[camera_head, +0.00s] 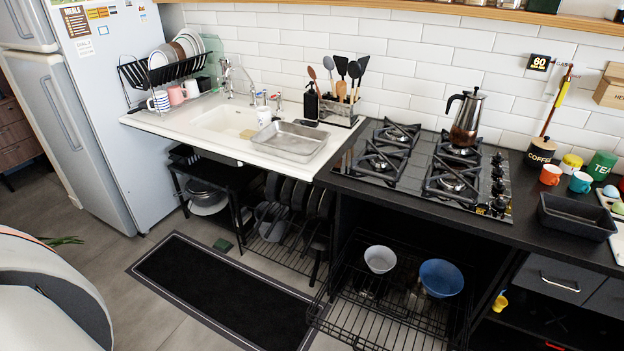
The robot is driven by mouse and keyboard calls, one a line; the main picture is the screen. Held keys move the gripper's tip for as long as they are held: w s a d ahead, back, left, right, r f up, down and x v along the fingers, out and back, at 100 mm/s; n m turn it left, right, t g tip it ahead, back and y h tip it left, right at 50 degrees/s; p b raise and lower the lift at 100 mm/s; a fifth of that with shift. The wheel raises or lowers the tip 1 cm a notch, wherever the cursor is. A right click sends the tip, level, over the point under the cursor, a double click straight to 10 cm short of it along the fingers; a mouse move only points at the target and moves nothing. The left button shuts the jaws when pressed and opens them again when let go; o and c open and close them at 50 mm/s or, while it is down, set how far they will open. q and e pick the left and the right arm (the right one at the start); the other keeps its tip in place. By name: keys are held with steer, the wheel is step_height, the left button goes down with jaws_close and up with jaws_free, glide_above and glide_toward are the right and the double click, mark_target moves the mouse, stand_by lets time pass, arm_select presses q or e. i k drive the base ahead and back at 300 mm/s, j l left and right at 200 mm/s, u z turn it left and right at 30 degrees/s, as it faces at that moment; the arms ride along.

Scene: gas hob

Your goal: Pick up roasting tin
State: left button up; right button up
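The roasting tin (291,140) is a shallow, silver rectangular pan with raised sides. It sits on the white sink counter, on the drainboard to the right of the basin and left of the gas hob. It looks empty, and nothing covers it. Neither my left gripper nor my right gripper shows in the head view.
The gas hob (428,168) carries a moka pot (467,118). Behind the tin stand a utensil holder (340,108) and a dark bottle (311,101). A dark loaf tin (577,216) is at the right. A wire rack (370,322) juts out below the hob.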

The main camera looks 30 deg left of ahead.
mark_target(300, 143)
steer(key=i+j+z, duration=0.15)
steer(key=j, duration=0.7)
steer(key=i+j+z, duration=0.1)
steer(key=j, duration=0.7)
steer(key=j+z, duration=0.15)
steer(key=j, duration=0.7)
steer(key=i, duration=0.1)
